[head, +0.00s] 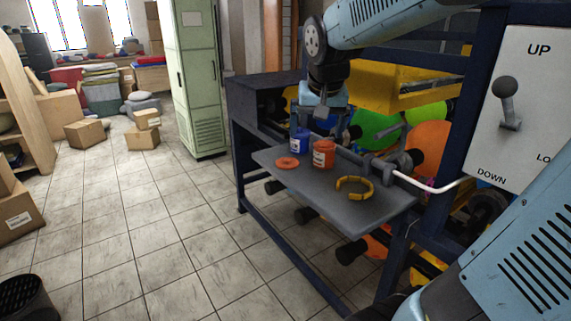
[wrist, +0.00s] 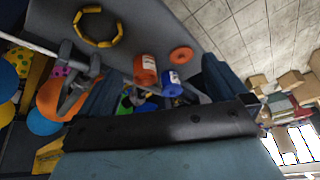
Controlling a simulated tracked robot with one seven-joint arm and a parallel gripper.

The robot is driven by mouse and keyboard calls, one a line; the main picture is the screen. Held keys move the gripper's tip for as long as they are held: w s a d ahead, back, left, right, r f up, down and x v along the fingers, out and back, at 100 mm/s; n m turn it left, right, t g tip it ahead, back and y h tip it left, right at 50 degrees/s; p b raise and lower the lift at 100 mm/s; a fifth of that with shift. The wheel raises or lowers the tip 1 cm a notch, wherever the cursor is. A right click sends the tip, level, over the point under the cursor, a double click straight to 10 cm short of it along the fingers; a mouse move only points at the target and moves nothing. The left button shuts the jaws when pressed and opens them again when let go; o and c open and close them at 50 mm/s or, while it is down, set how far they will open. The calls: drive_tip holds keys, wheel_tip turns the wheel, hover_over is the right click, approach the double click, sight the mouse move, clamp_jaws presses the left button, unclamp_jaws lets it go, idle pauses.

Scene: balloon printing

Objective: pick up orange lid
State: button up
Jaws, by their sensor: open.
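The orange lid (head: 287,162) is a small flat disc lying on the grey shelf (head: 300,181), near its left front edge. It also shows in the wrist view (wrist: 181,54), above the blue jar and toward the right finger. My gripper (head: 322,118) is open and empty, above the back of the shelf. The lid lies apart from it, lower and to the left in the head view. In the wrist view the two dark fingers (wrist: 158,88) are spread wide. The fingertips are partly hard to make out against the machine in the head view.
An orange jar (head: 323,154) and a blue jar (head: 299,141) stand close to the lid. A yellow ring (head: 355,188) lies to the right on the shelf. A grey clamp with a white bar (head: 425,186) borders the shelf's right side. The shelf's front strip is clear.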

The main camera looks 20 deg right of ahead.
drive_tip(key=w+a+f+m+h, duration=0.1)
drive_tip(key=w+f, duration=0.2)
drive_tip(key=w, duration=0.5)
drive_tip(key=w+a+f+m, duration=0.2)
drive_tip(key=w, duration=0.7)
hover_over(287, 159)
drive_tip(key=s, duration=0.2)
drive_tip(key=shift+g, duration=0.4)
drive_tip(key=f, duration=0.8)
drive_tip(key=shift+s+a+f, duration=0.15)
drive_tip(key=shift+a, duration=0.15)
drive_tip(key=shift+x, duration=2.55)
drive_tip(key=shift+a, duration=0.15)
drive_tip(key=c, duration=0.8)
